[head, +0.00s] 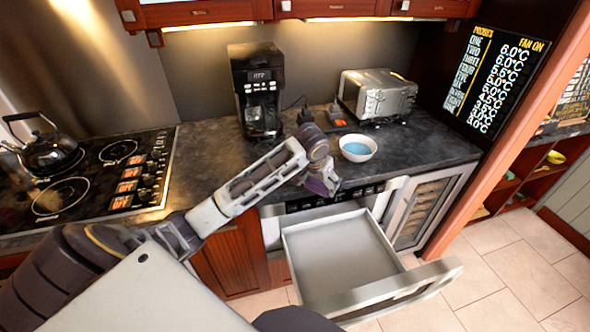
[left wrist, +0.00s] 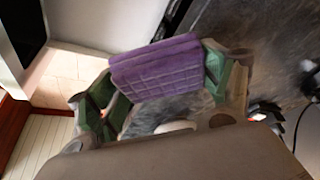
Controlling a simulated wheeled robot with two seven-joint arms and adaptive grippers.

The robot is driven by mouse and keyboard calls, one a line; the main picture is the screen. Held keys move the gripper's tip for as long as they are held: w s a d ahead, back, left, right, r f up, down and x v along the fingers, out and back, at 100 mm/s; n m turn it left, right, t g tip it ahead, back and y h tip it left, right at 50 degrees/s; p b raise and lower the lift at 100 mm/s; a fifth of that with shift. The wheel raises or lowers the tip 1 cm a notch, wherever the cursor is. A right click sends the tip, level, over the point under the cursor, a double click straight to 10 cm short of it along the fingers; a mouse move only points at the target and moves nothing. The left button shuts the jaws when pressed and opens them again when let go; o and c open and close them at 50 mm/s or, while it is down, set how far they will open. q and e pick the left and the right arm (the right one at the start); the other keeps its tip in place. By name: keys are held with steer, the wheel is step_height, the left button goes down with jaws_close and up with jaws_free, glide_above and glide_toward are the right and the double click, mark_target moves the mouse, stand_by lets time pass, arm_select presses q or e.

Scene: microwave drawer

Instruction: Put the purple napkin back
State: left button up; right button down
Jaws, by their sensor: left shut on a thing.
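The purple napkin (left wrist: 157,68) is a folded, quilted block held between the fingers of my left gripper (left wrist: 160,85) in the left wrist view. In the head view, my left gripper (head: 322,180) is above the counter's front edge, with a bit of purple showing at its tip. The microwave drawer (head: 340,255) below the counter is pulled open and looks empty. The gripper is above and behind the open drawer, near its left side. My right gripper is not in view.
A white bowl with blue contents (head: 357,148) stands on the counter just right of my left gripper. A coffee maker (head: 257,92) and a toaster (head: 377,95) stand behind. A stove with a kettle (head: 50,150) is at the left. The drawer front (head: 395,290) juts over the floor.

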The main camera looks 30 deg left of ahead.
arm_select(q)
steer(key=w+a+r+m+h+p, duration=0.1)
steer(key=w+a+r+m+p, duration=0.1)
steer(key=a, duration=0.4)
steer(key=w+a+r+m+h+p, duration=0.1)
steer(key=w+a+r+m+h, duration=0.1)
steer(key=w+a+r+m, duration=0.2)
steer(key=shift+a+r+m+g+p, duration=0.4)
steer(key=shift+a+r+m, duration=0.25)
steer(key=shift+a+m, duration=0.4)
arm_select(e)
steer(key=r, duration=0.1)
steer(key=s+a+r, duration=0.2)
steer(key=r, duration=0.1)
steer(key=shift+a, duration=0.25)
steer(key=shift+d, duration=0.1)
arm_select(q)
steer(key=shift+f, duration=0.1)
steer(key=shift+f+p, duration=0.35)
steer(key=shift+f, duration=2.1)
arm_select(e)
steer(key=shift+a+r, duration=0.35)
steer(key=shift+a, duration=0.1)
arm_select(q)
steer(key=shift+f, duration=0.1)
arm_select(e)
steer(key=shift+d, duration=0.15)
